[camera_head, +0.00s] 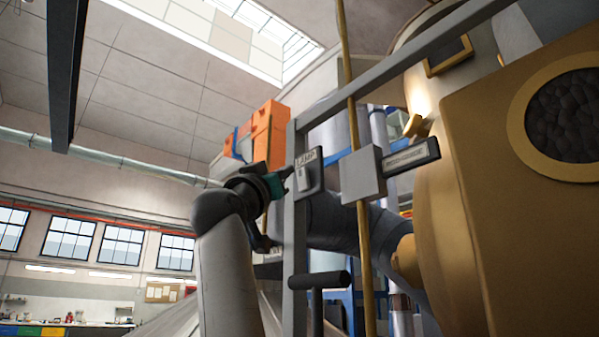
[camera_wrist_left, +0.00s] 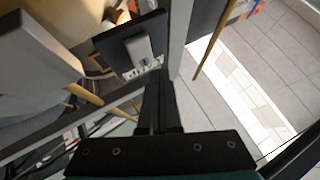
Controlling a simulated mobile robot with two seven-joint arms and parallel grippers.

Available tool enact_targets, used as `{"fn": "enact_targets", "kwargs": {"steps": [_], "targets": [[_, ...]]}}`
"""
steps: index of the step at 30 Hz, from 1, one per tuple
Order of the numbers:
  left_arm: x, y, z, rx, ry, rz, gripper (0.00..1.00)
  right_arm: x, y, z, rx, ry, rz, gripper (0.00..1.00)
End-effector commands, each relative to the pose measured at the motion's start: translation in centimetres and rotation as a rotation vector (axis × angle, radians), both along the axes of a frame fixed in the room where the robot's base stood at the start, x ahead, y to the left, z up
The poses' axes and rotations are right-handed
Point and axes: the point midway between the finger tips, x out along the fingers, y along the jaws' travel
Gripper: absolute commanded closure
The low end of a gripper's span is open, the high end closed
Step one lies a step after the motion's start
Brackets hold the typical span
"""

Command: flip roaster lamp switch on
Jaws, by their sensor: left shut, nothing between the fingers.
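The lamp switch (camera_head: 304,174) is a pale rocker on a dark plate labelled LAMP, fixed to a grey upright post. In the left wrist view the light-grey lamp switch (camera_wrist_left: 138,50) shows on its black plate, with the lettering at its lower edge. My left gripper (camera_head: 287,175) is just left of the switch plate, with its fingers pointing at it. In the left wrist view my left gripper (camera_wrist_left: 157,78) is shut and empty, with its tips close to the plate's lettered edge. I cannot tell whether they touch. My right gripper is not in view.
A grey box (camera_head: 362,175) on a yellow rod and a dark labelled bar (camera_head: 411,155) stand right of the switch. The brass roaster (camera_head: 480,200) fills the right side. A black T-shaped handle (camera_head: 319,280) is below. An orange block (camera_head: 268,135) is behind the gripper.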

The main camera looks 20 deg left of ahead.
Motion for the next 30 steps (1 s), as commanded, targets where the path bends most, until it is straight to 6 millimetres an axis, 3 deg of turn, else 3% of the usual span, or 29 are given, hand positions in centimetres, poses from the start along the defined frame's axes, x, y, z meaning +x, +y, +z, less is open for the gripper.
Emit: {"fn": "enact_targets", "kwargs": {"steps": [30], "targets": [[0.98,-0.59,0.22,0.000,-0.001,0.000,1.00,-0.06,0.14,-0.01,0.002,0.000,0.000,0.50]]}}
